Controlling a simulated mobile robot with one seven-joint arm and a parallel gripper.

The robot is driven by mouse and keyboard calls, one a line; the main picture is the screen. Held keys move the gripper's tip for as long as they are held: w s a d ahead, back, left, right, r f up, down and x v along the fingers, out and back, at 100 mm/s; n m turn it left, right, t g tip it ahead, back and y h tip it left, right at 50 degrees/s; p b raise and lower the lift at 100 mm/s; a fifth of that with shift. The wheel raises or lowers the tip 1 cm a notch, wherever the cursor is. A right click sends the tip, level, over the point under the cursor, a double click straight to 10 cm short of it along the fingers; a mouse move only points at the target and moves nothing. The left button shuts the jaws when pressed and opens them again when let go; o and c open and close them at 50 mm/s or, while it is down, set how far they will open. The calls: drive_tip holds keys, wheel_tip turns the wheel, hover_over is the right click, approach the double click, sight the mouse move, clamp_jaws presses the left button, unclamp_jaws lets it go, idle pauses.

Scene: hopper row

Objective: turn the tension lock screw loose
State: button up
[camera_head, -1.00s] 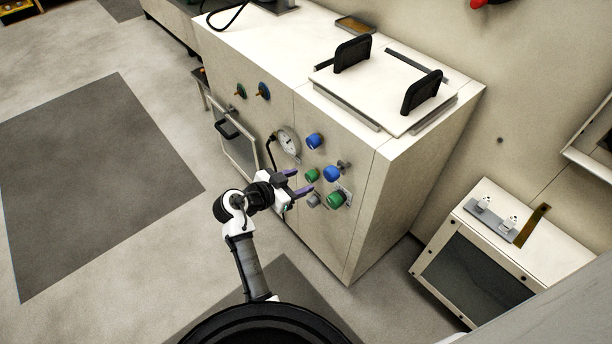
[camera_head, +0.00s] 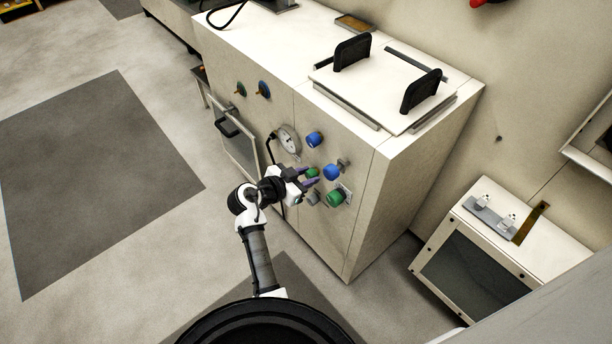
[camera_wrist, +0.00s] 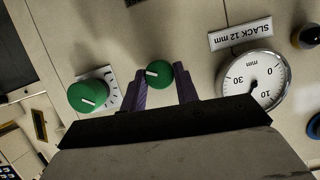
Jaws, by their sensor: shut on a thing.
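The small green knob (camera_head: 312,172) is on the cream front panel of the machine. In the wrist view this knob (camera_wrist: 158,75) sits between the purple fingertips, with a white line on its face. My gripper (camera_head: 309,179) is shut on it. A larger green knob (camera_head: 336,198) with a scale plate is close by, and it also shows in the wrist view (camera_wrist: 90,97), left of the fingers and apart from them. I read no label that says which knob is the tension lock screw.
A round dial gauge (camera_wrist: 253,82) is right of my fingers, beside a plate reading SLACK 12 mm (camera_wrist: 241,35). A low cabinet (camera_head: 478,272) stands at the right.

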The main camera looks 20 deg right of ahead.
drive_tip(key=shift+n, duration=0.3)
drive_tip(key=n+g+h+p, duration=0.1)
drive_tip(key=n+g, duration=0.1)
drive_tip(key=n, duration=0.1)
drive_tip(key=shift+w+a, duration=0.1)
drive_tip(key=shift+w, duration=0.1)
drive_tip(key=n+g+h, duration=0.1)
drive_tip(key=n, duration=0.1)
drive_tip(key=n+g+h, duration=0.1)
drive_tip(key=n, duration=0.1)
drive_tip(key=shift+w+f+n+g+p, duration=0.15)
drive_tip(key=shift+n+g+p, duration=0.15)
drive_tip(key=shift+g, duration=0.1)
drive_tip(key=n+h, duration=0.1)
drive_tip(key=n, duration=0.1)
drive_tip(key=n+g+h, duration=0.1)
drive_tip(key=n, duration=0.2)
drive_tip(key=shift+f+p, duration=0.2)
drive_tip(key=shift+p, duration=0.2)
drive_tip(key=n+h, duration=0.1)
drive_tip(key=n, duration=0.2)
drive_tip(key=n+h+p, duration=0.1)
drive_tip(key=n, duration=0.2)
drive_tip(key=shift+f, duration=0.2)
drive_tip(key=shift+t+h, duration=0.3)
drive_tip(key=shift+t, duration=0.1)
drive_tip(key=o, duration=1)
drive_tip(key=shift+a, duration=0.15)
